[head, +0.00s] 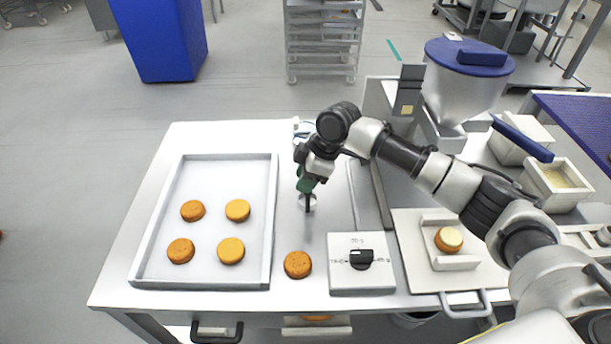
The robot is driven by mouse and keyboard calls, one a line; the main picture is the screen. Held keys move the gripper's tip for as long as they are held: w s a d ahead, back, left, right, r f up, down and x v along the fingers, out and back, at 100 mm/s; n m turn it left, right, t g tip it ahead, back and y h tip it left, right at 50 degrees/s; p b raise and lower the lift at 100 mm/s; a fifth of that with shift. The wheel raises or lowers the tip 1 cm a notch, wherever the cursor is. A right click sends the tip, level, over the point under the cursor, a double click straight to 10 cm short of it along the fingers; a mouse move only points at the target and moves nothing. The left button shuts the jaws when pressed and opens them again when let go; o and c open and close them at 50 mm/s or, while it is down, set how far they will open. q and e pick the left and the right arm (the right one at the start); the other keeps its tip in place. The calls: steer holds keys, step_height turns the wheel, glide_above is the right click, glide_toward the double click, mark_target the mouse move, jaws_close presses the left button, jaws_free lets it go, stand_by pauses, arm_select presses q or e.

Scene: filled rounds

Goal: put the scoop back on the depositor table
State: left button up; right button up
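My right arm reaches in from the right, and its gripper (307,201) points down over the table (335,205) between the tray and the depositor. The depositor, with a blue-lidded hopper (451,88), stands at the table's back right. I cannot clearly make out a scoop. A blue bar (522,137) lies over the containers right of the hopper; I cannot tell whether it is a scoop handle. My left gripper is not in view.
A metal tray (272,205) holds several round cakes. One loose cake (298,265) sits beside a box with a black knob (361,259). A board (411,241) holds a cake in a white holder. Pale containers (516,140) stand at right. Clear floor lies left.

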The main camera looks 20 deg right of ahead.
steer(key=shift+o, duration=1)
steer(key=v, duration=1.2)
steer(key=shift+r+b, duration=0.15)
steer(key=shift+b, duration=0.3)
steer(key=shift+s, duration=0.1)
